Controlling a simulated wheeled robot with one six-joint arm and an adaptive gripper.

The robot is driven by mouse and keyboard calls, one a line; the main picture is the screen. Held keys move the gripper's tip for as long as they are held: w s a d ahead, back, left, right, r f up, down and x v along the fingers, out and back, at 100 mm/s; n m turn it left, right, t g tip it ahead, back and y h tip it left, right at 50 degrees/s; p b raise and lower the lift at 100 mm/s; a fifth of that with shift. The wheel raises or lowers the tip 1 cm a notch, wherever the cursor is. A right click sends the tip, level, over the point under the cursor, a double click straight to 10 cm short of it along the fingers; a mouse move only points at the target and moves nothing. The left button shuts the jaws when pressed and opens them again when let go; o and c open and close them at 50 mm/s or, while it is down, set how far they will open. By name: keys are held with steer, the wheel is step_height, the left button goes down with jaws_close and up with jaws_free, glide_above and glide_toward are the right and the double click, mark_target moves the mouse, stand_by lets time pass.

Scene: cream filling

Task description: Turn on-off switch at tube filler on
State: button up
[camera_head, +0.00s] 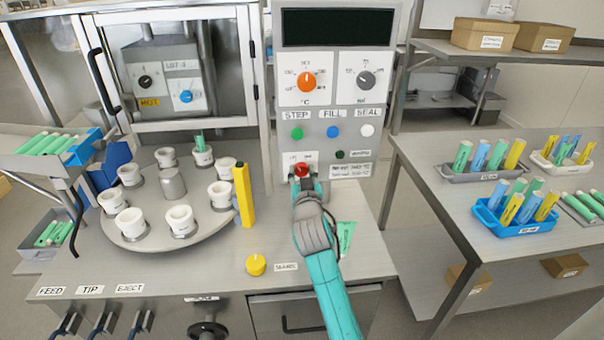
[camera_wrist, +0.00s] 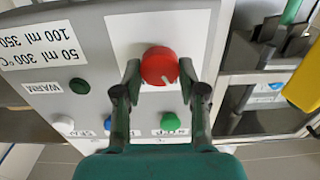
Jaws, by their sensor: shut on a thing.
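The tube filler's control panel (camera_head: 327,146) stands upright at the middle of the head view. A red rotary switch (camera_head: 301,169) with a white pointer mark sits on its lower left part. In the wrist view the red knob (camera_wrist: 160,66) is between my two fingertips, and the view is turned over. My gripper (camera_head: 307,183) is at the panel, shut on the red switch, with a finger on each side. It partly hides the switch and its labels in the head view, so I cannot tell which position it points to.
A turntable (camera_head: 160,238) with white cup holders lies left of my arm. A yellow post (camera_head: 243,195) stands close by. A yellow knob (camera_head: 256,264) is at the front. Green, blue and white buttons sit above the switch. A side table (camera_head: 480,200) with tube trays is at right.

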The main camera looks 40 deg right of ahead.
steer(key=m, duration=0.5)
steer(key=shift+m, duration=0.4)
steer(key=m, duration=0.5)
steer(key=shift+s+d+f+m, duration=0.1)
steer(key=shift+d+f+m, duration=0.05)
steer(key=shift+m, duration=0.25)
steer(key=o, duration=1.1)
steer(key=v, duration=1.2)
